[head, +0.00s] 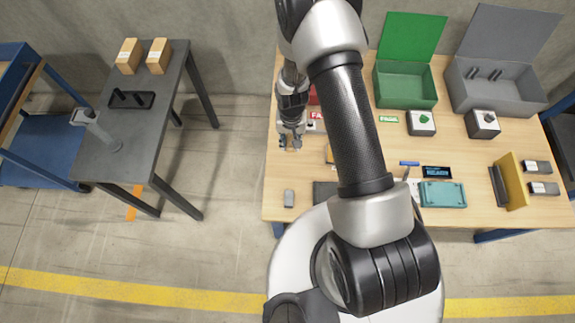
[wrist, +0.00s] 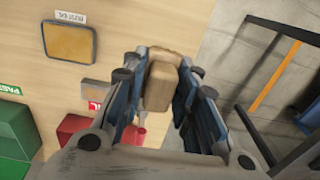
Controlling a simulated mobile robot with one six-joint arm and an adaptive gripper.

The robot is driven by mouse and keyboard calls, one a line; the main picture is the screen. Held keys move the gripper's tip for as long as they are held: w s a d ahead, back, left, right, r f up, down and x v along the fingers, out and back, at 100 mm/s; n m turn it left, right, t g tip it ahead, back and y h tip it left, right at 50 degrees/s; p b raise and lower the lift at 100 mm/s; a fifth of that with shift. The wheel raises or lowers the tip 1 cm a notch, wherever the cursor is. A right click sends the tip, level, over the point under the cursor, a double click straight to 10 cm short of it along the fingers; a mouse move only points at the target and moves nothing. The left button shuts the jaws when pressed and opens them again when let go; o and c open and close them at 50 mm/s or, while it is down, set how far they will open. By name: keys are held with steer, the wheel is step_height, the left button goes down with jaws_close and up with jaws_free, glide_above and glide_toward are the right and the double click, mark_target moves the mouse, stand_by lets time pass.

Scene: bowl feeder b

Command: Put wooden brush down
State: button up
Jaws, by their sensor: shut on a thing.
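My gripper (wrist: 158,92) is shut on the wooden brush (wrist: 157,88), a tan wooden block with a rounded top held between the blue-grey fingers in the wrist view. In the head view my gripper (head: 290,145) is over the left edge of the wooden table (head: 277,182). The brush is too small there to make out clearly. In the wrist view the table edge runs just beside the brush, with the floor to its right. I cannot tell the exact height of the brush above the table.
An orange-topped pad (wrist: 70,42) and red bin (wrist: 78,137) show in the wrist view. Open green (head: 405,92) and grey (head: 500,95) boxes stand farther right. A dark side table (head: 125,135) stands left, across a floor gap.

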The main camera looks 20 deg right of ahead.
mark_target(290, 167)
step_height(290, 167, down, 18)
steer(key=b, duration=0.4)
steer(key=shift+w+d, duration=0.1)
steer(key=shift+f, duration=0.1)
steer(key=o, duration=1)
steer(key=shift+o, duration=0.2)
